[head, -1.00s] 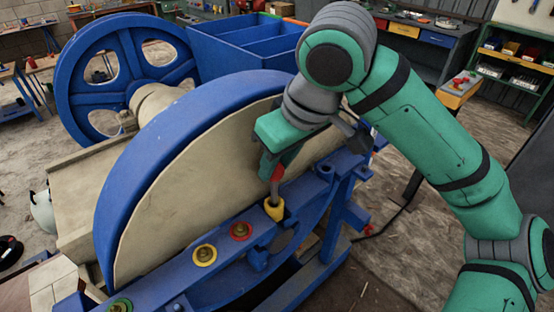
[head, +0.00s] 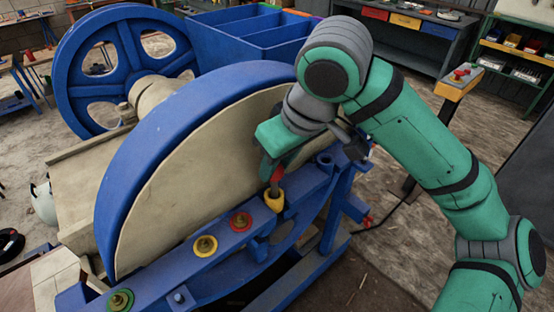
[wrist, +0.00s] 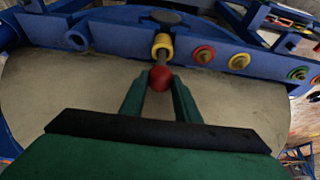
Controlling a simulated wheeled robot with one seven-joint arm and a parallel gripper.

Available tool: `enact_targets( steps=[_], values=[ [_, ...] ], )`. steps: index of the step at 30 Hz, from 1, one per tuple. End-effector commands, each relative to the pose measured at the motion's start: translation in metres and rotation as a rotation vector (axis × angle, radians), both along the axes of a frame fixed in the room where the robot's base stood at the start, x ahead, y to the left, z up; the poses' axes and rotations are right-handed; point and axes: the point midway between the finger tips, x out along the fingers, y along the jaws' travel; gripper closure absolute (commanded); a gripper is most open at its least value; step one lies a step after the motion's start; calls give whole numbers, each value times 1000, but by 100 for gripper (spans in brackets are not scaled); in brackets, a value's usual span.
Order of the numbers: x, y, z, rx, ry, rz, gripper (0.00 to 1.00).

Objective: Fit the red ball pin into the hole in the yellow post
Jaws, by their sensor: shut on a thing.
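The red ball pin (head: 278,176) has a red ball head and a grey shaft. My gripper (wrist: 159,83) is shut on the ball, which sits between its two green fingertips; the pin also shows in the wrist view (wrist: 160,77). The yellow post (head: 274,201) stands on the blue frame beside the big wheel. The shaft's far end meets the top of the yellow post (wrist: 162,44) and seems to be in its hole. How deep it sits is hidden. Some bare shaft shows between ball and post.
A red ring (head: 240,222), a yellow ring (head: 205,246) and a green ring (head: 120,301) with bolts line the blue beam (head: 164,272). The large blue-rimmed wheel (head: 180,120) stands close behind my gripper. A blue flywheel (head: 70,60) is farther back.

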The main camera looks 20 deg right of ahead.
Motion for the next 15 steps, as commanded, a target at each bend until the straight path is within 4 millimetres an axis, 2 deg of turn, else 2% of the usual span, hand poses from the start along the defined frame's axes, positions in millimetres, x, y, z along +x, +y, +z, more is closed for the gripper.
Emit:
enact_targets(
  steps=[15],
  values=[
    [0, 0, -14, 0, 0, -1, 97]
  ],
)
